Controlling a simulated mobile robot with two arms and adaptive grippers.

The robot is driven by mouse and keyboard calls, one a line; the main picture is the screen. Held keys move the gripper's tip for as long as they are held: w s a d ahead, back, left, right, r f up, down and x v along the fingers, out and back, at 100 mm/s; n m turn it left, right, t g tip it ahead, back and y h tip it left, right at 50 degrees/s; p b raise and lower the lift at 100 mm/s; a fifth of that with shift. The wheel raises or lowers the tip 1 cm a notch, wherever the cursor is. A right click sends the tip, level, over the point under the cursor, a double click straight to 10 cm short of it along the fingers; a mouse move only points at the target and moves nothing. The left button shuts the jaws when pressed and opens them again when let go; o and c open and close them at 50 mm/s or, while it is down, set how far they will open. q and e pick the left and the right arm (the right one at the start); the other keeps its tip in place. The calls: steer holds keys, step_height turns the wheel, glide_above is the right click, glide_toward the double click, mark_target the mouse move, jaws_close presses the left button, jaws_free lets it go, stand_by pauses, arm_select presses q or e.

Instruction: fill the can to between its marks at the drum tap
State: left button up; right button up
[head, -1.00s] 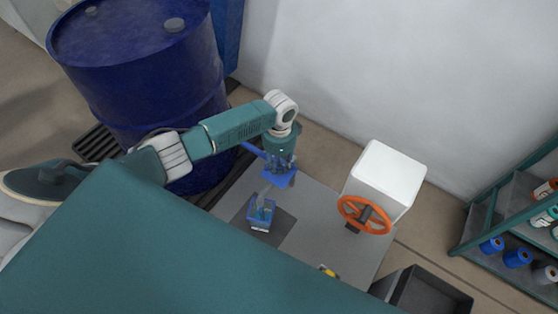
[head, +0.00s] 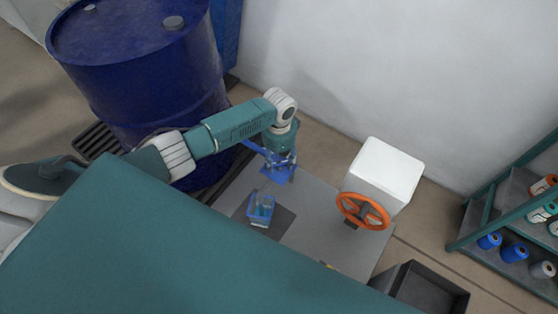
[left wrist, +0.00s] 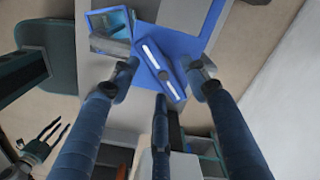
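The dark blue drum (head: 140,75) stands at the upper left in the head view. The blue can (head: 261,208) sits upright below and left of my left gripper (head: 280,172), and shows in the left wrist view (left wrist: 110,32) with bluish contents. Its marks are too small to read. A blue tap part with a pale stripe (left wrist: 172,72) lies between my left gripper's spread fingers (left wrist: 163,85); I see no firm grip on it. No stream shows above the can. What looks like my right gripper (left wrist: 45,138) is at the lower left, fingers apart, empty.
The can stands on a dark patch (head: 282,228) of a grey platform (head: 320,205). A white box (head: 384,170) with an orange handwheel (head: 362,211) stands right. A dark open bin (head: 430,292) is at lower right, a spool shelf (head: 480,220) at far right.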

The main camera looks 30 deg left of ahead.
mark_target(279, 164)
arm_select(q)
step_height(279, 164, up, 12)
stand_by(0.6)
stand_by(6.9)
